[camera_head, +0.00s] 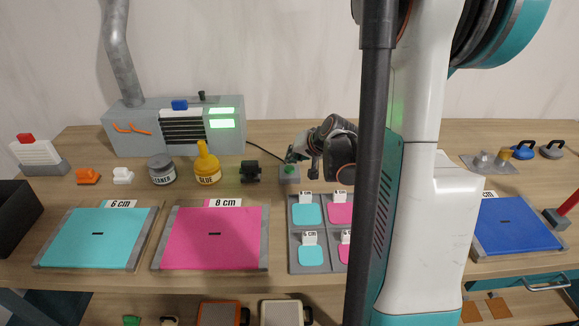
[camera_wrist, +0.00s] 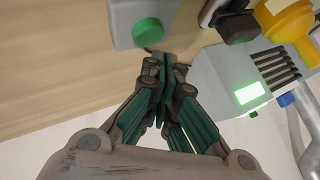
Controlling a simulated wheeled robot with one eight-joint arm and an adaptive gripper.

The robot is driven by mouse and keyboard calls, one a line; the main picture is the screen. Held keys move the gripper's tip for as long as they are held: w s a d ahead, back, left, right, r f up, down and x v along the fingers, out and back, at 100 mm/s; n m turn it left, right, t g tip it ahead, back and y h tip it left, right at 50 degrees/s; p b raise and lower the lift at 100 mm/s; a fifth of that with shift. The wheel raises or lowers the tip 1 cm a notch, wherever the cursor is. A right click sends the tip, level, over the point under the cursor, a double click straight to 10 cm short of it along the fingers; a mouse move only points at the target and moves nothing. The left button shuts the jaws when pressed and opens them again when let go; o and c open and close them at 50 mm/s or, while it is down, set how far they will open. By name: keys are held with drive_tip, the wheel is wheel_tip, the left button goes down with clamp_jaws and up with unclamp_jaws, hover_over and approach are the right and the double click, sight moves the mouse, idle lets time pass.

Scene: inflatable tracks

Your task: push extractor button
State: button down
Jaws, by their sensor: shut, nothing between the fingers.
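The extractor (camera_head: 140,140) is a grey box with a silver duct, a dark grille and lit green panels, at the back left of the table. Its grey side and a lit panel show in the wrist view (camera_wrist: 215,75). A small grey button box (camera_head: 289,180) with a round green button (camera_head: 289,169) stands right of it, joined by a black cable. The button is large at the top of the wrist view (camera_wrist: 147,32). My gripper (camera_head: 291,156) is shut and empty, its tips beside the button box (camera_wrist: 160,62). Whether they touch it I cannot tell.
A yellow glue bottle (camera_head: 207,168), a grey cleaner jar (camera_head: 162,170) and a small black object (camera_head: 250,172) stand left of the button box. Pink and cyan sheets lie in front. My arm hides part of the table's right side.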

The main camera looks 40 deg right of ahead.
sight(292, 167)
wheel_tip(292, 167, up, 6)
drive_tip(key=p, duration=0.4)
idle(0.5)
